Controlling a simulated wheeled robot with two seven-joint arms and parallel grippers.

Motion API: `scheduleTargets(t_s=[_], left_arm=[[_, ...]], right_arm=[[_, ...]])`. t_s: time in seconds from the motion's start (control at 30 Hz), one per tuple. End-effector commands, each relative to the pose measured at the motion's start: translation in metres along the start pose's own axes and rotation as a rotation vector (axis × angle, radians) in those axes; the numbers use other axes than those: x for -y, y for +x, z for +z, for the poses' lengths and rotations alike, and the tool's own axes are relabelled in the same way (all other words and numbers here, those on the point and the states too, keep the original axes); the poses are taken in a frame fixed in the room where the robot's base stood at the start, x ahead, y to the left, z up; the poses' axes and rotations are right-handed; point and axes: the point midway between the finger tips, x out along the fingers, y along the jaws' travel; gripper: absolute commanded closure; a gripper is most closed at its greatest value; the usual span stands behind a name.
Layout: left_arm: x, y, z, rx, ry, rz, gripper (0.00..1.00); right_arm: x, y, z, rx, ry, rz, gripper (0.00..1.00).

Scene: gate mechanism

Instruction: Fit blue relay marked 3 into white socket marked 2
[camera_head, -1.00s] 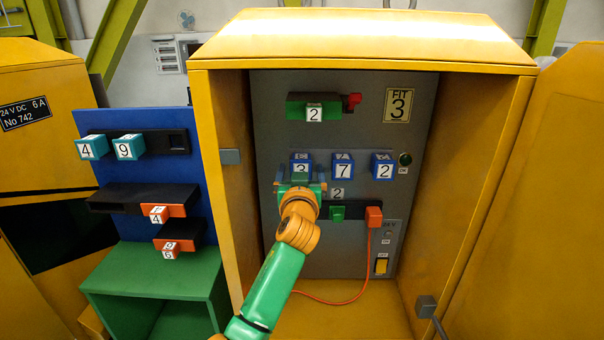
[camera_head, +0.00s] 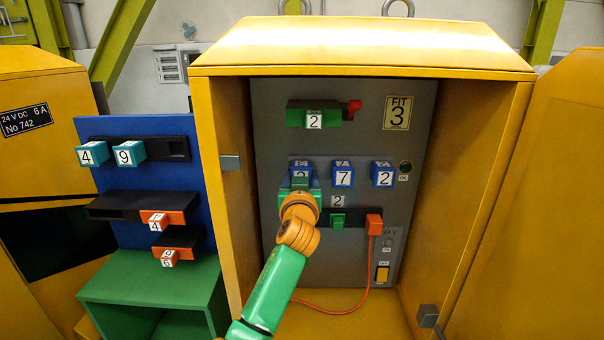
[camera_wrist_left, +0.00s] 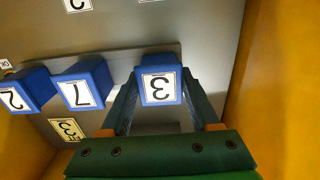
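The blue relay marked 3 (camera_head: 299,171) is at the left end of a row of blue relays on the grey panel. My left gripper (camera_head: 300,187) is at it and partly covers it. In the left wrist view the relay marked 3 (camera_wrist_left: 158,85) appears upside down, between the two dark fingers of the left gripper (camera_wrist_left: 160,98), which lie close against its sides. A white plate marked 2 (camera_head: 338,201) is below the row, above a black strip (camera_head: 355,213). I cannot make out a white socket body; my gripper hides part of that area. My right gripper is not in view.
Blue relays marked 7 (camera_head: 343,175) and 2 (camera_head: 383,174) stand to the right. A green lever (camera_head: 338,221) and an orange plug (camera_head: 374,224) with a cable are on the strip. Yellow cabinet walls enclose the panel. A blue board (camera_head: 160,232) is outside left.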

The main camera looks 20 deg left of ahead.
Motion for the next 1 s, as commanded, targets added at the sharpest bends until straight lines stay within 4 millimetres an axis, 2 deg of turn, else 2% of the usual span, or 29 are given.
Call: scheduleTargets(t_s=[0.03, 0.1, 0.77, 1.0], left_arm=[[0.0, 0.0, 0.0, 0.0, 0.0, 0.0, 0.83], [0.0, 0.0, 0.0, -0.001, 0.0, 0.0, 0.96], [0.0, -0.006, 0.001, 0.001, 0.001, 0.0, 0.96], [-0.001, -0.024, -0.002, -0.001, 0.0, 0.002, 0.96]], right_arm=[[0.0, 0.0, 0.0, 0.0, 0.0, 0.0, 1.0], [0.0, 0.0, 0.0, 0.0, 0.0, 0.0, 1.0], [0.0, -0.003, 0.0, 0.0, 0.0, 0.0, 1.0], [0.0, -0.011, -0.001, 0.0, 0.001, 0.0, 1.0]])
